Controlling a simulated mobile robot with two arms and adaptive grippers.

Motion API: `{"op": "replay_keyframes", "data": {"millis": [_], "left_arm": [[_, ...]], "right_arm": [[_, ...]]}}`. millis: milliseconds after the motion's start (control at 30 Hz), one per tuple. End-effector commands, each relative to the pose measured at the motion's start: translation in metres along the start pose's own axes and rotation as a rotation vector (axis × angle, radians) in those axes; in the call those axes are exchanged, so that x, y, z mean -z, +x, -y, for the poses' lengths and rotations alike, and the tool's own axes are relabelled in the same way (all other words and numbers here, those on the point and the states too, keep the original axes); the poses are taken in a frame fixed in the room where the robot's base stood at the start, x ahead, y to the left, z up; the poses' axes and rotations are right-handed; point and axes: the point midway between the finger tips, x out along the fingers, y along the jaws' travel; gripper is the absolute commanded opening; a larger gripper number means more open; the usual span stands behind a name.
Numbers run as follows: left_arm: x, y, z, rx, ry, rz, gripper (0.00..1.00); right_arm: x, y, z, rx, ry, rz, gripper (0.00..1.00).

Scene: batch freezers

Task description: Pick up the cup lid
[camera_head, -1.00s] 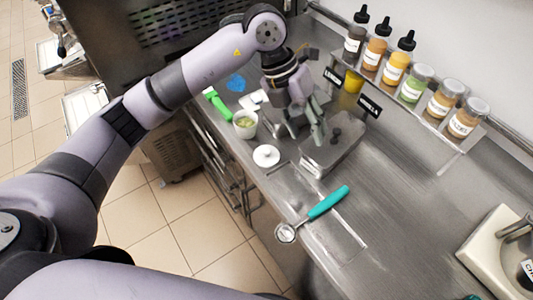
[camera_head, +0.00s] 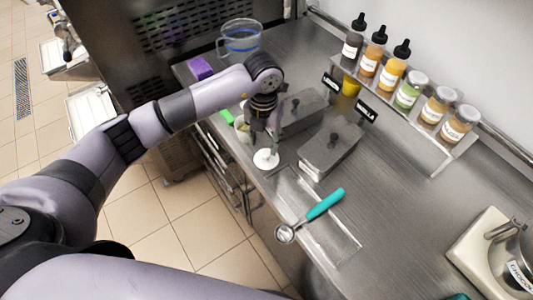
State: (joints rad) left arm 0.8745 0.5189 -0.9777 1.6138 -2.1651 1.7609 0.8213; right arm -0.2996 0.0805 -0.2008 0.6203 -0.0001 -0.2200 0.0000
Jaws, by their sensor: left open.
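The cup lid (camera_head: 266,160) is a small white disc lying near the front edge of the steel counter. My left gripper (camera_head: 264,147) points down just above the lid, open, its fingertips close to the lid's middle. I cannot tell whether the fingers touch it. My right gripper is not in view.
Two lidded steel containers (camera_head: 331,150) stand right of the lid. A teal-handled scoop (camera_head: 324,204) lies on a clear tray nearer me. Sauce bottles (camera_head: 391,71) and jars line the back rack. A clear jug (camera_head: 240,42) stands at the far end.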

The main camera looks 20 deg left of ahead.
Motion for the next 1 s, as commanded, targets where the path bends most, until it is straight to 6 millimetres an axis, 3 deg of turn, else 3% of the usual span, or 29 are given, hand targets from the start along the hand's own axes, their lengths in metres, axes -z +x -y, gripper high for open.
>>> {"op": "replay_keyframes", "data": {"millis": [167,333,500,767,1000], "left_arm": [[0.001,0.009,0.001,0.000,0.002,-0.003,0.42],[0.002,0.032,0.007,0.001,0.001,-0.006,0.42],[0.000,0.054,0.007,0.001,0.001,-0.001,0.42],[0.000,0.059,0.006,0.000,0.002,0.000,0.42],[0.000,0.058,0.006,0.000,0.001,0.000,0.27]], "right_arm": [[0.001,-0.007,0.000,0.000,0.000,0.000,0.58],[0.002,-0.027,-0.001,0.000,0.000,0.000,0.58],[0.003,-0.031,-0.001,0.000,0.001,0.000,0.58],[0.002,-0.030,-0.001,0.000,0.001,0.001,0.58],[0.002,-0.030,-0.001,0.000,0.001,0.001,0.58]]}}
